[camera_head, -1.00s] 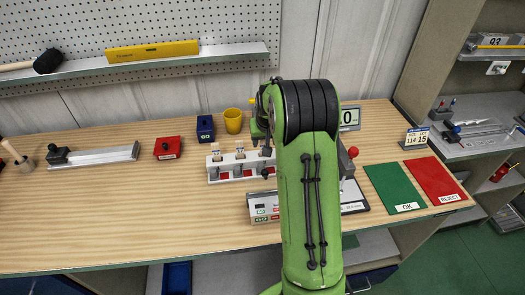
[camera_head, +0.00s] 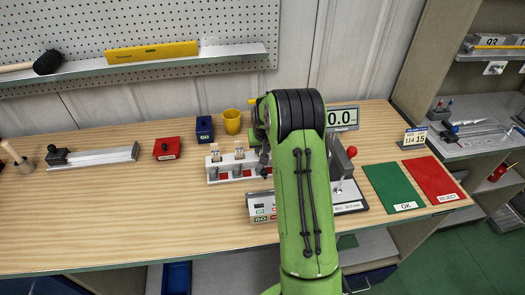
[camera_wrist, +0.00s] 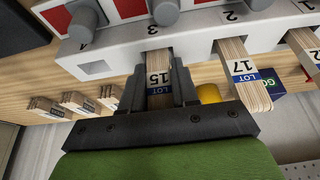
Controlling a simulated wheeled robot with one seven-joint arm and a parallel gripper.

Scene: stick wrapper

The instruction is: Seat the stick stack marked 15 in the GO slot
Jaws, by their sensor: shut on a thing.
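The stick stack marked 15 (camera_wrist: 159,78) is a pale wooden bundle with a blue and white LOT label. It stands at position 3 of the white rack (camera_wrist: 110,62) in the wrist view. My gripper (camera_wrist: 160,88) is shut on it, one dark finger on each side. Its lower end is hidden at the rack, so I cannot tell how deep it sits. In the head view my arm hides the stack and most of my gripper. A grey-white fixture (camera_head: 261,207) with small green and red labels lies in front of the rack; its slots are partly hidden by my arm.
A stack marked 17 (camera_wrist: 238,72) stands close beside my gripper. The rack (camera_head: 226,177) has red panels and grey knobs. A blue GO block (camera_head: 205,128), yellow cup (camera_head: 232,121) and red block (camera_head: 167,148) stand behind it. Green OK (camera_head: 393,187) and red REJECT (camera_head: 435,179) mats lie right.

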